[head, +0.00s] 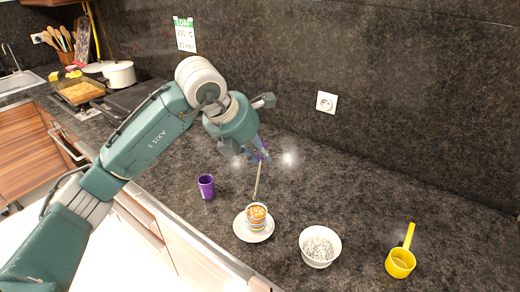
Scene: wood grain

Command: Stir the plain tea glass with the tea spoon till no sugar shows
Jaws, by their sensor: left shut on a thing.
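A striped, many-coloured glass (257,220) with orange-brown contents and pale specks at its top stands on a white saucer (242,233). My left gripper (262,151) is above and behind it, shut on the tea spoon (257,184). The spoon's thin shaft slants down toward the glass's mouth; whether its tip is inside is too small to tell. A plain purple cup (206,186) stands to the left of the saucer; its inside looks dark. My right gripper is out of view.
A white bowl (320,246) of white lumps or grains stands right of the saucer. A yellow cup with a long handle (400,263) is further right. A pot (119,74) and a tray (81,92) are at the far left. The counter behind the bowl is clear.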

